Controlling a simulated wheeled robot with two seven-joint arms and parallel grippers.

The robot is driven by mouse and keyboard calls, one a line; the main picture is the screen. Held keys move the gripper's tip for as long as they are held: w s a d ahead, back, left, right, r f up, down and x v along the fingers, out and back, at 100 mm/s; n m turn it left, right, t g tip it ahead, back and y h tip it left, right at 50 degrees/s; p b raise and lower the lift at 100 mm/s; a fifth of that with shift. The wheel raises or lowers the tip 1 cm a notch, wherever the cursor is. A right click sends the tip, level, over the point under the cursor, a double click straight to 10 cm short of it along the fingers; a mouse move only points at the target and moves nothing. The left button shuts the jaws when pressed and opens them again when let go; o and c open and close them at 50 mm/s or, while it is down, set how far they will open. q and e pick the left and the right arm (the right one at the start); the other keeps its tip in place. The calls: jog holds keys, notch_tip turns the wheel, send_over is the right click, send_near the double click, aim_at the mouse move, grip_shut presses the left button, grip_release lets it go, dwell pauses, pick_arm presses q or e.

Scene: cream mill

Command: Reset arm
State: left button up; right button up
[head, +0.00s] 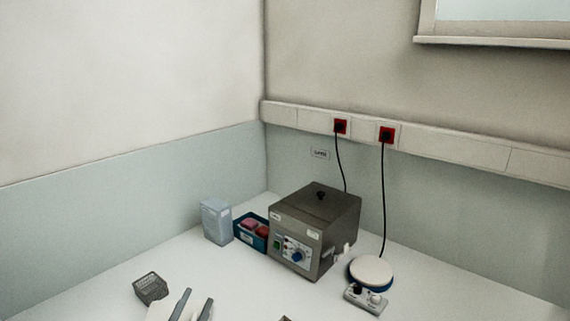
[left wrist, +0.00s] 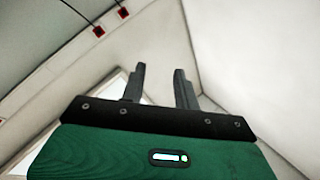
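My left gripper (head: 193,306) is at the bottom edge of the head view, left of centre. Its two grey fingers stand apart with nothing between them. The left wrist view shows the same two fingers (left wrist: 159,88) spread and empty, with walls behind them. A small dark tip (head: 285,318) shows at the bottom edge of the head view. I cannot tell whether it belongs to my right gripper; no other part of that gripper shows.
A small dark box (head: 151,288) sits on the white table (head: 420,290), left of my left gripper. Behind stand a grey-blue container (head: 216,221), a teal box (head: 246,240) with red and pink items, a grey-brown machine (head: 297,236) and a round-plated device (head: 371,270). Black cables run to red sockets.

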pick_arm(q)
jog(key=s+a+f+n+g+y, duration=0.3)
jog(key=f+g, duration=0.1)
jog(key=f, duration=0.4)
jog(key=s+a+f+n+g+y, duration=0.3)
jog(key=s+a+f+n+g, duration=0.1)
jog(key=f, duration=0.4)
jog(key=s+d+f+g+h, duration=0.1)
jog(key=s+f+g, duration=0.35)
jog(key=s, duration=0.35)
jog(key=s+f+g, duration=0.4)
jog(key=s+f, duration=0.1)
jog(key=s, duration=0.3)
notch_tip(320, 180, down, 31)
jog(key=g, duration=0.2)
jog(key=s+a+f+g, duration=0.1)
jog(key=s+a+f, duration=0.2)
jog(key=s+f, duration=1.7)
jog(key=shift+s+a, duration=0.1)
